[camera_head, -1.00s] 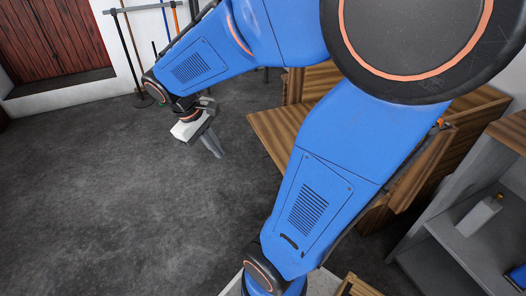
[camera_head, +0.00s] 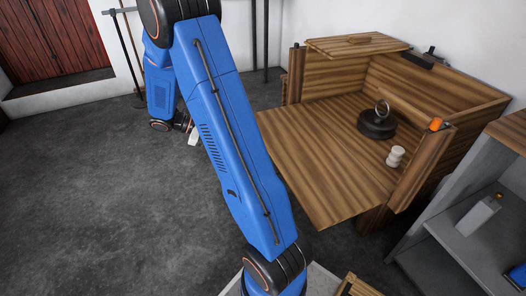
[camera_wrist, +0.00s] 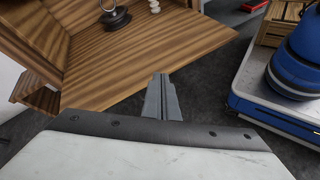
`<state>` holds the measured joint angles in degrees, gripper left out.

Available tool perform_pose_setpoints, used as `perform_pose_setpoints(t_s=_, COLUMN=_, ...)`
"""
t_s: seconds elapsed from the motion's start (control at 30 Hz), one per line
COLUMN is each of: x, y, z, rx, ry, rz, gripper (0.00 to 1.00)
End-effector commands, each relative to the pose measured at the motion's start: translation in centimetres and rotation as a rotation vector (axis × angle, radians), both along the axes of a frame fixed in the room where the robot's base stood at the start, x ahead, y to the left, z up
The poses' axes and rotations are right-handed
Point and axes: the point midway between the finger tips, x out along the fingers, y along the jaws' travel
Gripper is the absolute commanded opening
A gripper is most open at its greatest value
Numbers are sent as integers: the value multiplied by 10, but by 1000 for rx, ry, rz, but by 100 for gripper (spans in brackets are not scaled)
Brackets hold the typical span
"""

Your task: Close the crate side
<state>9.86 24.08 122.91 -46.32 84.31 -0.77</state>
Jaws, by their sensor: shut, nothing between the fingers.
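The wooden crate (camera_head: 470,90) stands at the right in the head view. Its near side panel (camera_head: 315,165) is swung down and sticks out toward me, about level with the crate floor. The panel also fills the upper left of the wrist view (camera_wrist: 150,60). My gripper (camera_wrist: 163,90) is shut and empty in the wrist view, its tips just beyond and apparently below the panel's edge; I cannot tell whether they touch. In the head view my arm hides most of the gripper; only a pale part shows.
A black weight with a ring (camera_head: 377,122) and a stack of white discs (camera_head: 396,156) stand on the crate floor. A wooden lid (camera_head: 357,45) lies at the crate's back. A grey shelf (camera_head: 470,225) stands close at right. Open floor (camera_head: 90,200) lies at left.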

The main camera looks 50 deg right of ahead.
Motion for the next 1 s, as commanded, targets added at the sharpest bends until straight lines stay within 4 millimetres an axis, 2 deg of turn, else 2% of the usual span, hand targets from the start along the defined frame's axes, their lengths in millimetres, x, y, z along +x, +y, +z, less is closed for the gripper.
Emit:
perform_pose_setpoints(t_s=0.03, x=5, y=-8, z=-11, rx=-14, ry=42, rz=9, gripper=0)
perform_pose_setpoints(t_s=0.27, x=26, y=-41, z=-55, rx=-80, ry=209, rz=54, gripper=0)
perform_pose_setpoints(t_s=0.5, x=44, y=-73, z=-108, rx=-144, ry=378, rz=113, gripper=0)
perform_pose_setpoints(t_s=0.7, x=55, y=-96, z=-158, rx=-192, ry=512, rz=170, gripper=0)
perform_pose_setpoints(t_s=1.0, x=61, y=-124, z=-239, rx=-254, ry=694, rz=265, gripper=0)
